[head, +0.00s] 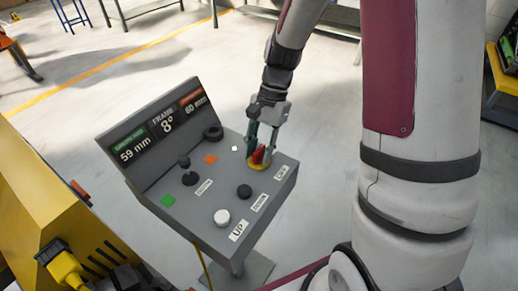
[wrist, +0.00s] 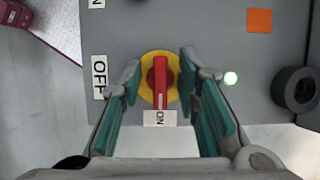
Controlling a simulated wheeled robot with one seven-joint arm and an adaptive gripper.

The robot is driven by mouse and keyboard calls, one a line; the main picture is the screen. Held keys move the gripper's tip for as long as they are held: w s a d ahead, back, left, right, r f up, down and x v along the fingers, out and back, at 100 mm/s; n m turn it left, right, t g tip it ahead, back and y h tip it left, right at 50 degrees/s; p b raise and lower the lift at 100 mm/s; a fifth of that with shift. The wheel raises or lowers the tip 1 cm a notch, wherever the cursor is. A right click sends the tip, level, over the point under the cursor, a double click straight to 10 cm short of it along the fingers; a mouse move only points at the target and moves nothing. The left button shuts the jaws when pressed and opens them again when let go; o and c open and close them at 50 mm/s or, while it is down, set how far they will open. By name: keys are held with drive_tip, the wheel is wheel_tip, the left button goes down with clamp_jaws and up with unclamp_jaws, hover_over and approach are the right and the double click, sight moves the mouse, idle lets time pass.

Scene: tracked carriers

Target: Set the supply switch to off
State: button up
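The supply switch is a red rotary handle (wrist: 160,82) on a yellow disc (wrist: 146,88), on the grey panel top. In the wrist view the handle stands upright in the picture, its lower end at the ON label (wrist: 160,118). The OFF label (wrist: 99,77) is to its left. My gripper (wrist: 160,80) is open, its teal-padded fingers on either side of the handle with a gap on both sides. In the head view my gripper (head: 262,138) reaches down over the red handle (head: 257,155) and partly hides it.
The console (head: 215,205) also carries a black ring-shaped knob (head: 213,132), a black knob (head: 244,191), a white button (head: 222,217), a small lever (head: 184,162) and an upright display board (head: 155,125). Yellow machinery (head: 40,200) stands left.

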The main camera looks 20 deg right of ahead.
clamp_jaws()
drive_tip(key=shift+n, duration=0.3)
drive_tip(key=n+g+h+p, duration=0.1)
drive_tip(key=n, duration=0.2)
drive_tip(key=shift+n, duration=0.3)
drive_tip(key=n, duration=0.2)
drive_tip(key=n+g+h+p, duration=0.1)
drive_tip(key=n, duration=0.1)
drive_tip(key=shift+n+h, duration=0.3)
drive_tip(key=n+h, duration=0.1)
drive_tip(key=n, duration=0.3)
drive_tip(key=shift+r+n+h+p, duration=0.1)
drive_tip(key=shift+n+h+p, duration=0.2)
drive_tip(key=shift+h+p, duration=0.1)
drive_tip(key=n, duration=0.2)
drive_tip(key=n+h, duration=0.1)
drive_tip(key=n, duration=0.1)
drive_tip(key=shift+t+h+p, duration=0.3)
drive_tip(key=shift+p, duration=0.05)
drive_tip(key=shift+w+n, duration=0.1)
drive_tip(key=shift+n, duration=0.2)
unclamp_jaws()
